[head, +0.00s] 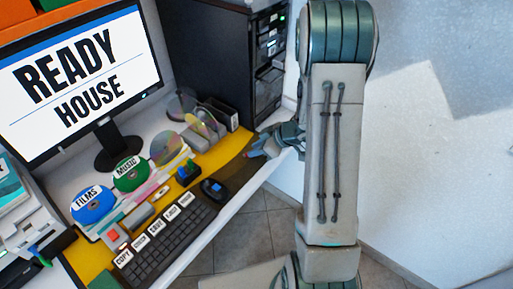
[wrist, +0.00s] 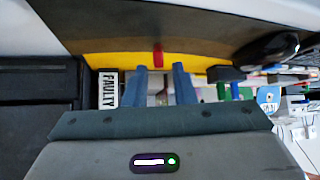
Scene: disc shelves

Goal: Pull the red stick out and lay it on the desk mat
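My gripper (wrist: 160,72) is open, its two blue fingers apart with nothing seen held between them. In the head view my gripper (head: 252,150) is low over the right end of the desk mat (head: 211,158). The red stick (wrist: 157,55) shows in the wrist view just beyond the fingertips, in line with the gap between them. It appears to lie on the mat, where the yellow part meets the dark part. I cannot make out the stick in the head view. The yellow of the mat (wrist: 205,62) also shows in the wrist view.
A box marked FAULTY (wrist: 107,90) stands left of my fingers. Disc racks (head: 130,172) stand before the monitor (head: 80,75). A black tower (head: 215,60) stands behind.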

